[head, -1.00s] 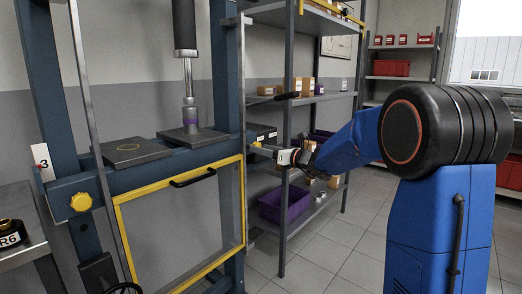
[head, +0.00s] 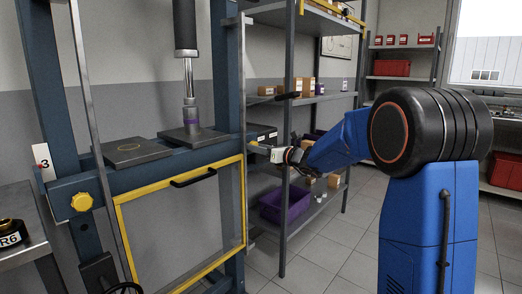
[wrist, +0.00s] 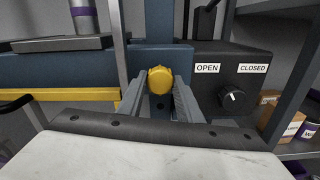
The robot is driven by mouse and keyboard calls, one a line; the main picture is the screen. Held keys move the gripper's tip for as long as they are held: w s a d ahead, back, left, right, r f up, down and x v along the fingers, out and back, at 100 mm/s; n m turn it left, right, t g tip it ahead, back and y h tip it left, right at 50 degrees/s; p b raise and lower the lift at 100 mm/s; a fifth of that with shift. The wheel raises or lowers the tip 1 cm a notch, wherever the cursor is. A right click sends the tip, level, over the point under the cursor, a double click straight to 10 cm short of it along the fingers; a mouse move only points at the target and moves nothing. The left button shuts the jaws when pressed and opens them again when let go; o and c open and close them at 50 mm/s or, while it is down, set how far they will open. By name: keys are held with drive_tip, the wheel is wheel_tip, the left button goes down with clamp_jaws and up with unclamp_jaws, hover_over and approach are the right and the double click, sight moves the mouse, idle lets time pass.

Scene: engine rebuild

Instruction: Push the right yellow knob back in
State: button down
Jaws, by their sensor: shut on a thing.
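The right yellow knob (wrist: 160,80) is on the blue press frame, in the middle of the wrist view. My gripper (wrist: 160,92) has one finger on each side of the knob and is shut on it. In the head view my gripper (head: 264,150) is at the right post (head: 231,120) of the press, and the knob is mostly hidden there. How far the knob sticks out cannot be told. The left yellow knob (head: 81,202) is on the left side of the frame.
A dark control box (wrist: 235,75) marked OPEN and CLOSED, with a black dial (wrist: 231,96), is close on the right of my gripper. The yellow-edged guard (head: 180,215) hangs below the press bed. A grey shelf rack (head: 285,200) stands behind my gripper.

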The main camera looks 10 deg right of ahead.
drive_tip(key=shift+w+a, duration=0.25)
drive_tip(key=shift+w, duration=0.15)
drive_tip(key=c, duration=1.3)
unclamp_jaws()
drive_tip(key=shift+a, duration=0.1)
drive_tip(key=shift+o, duration=0.2)
drive_tip(key=v, duration=1.7)
drive_tip(key=shift+s, duration=0.1)
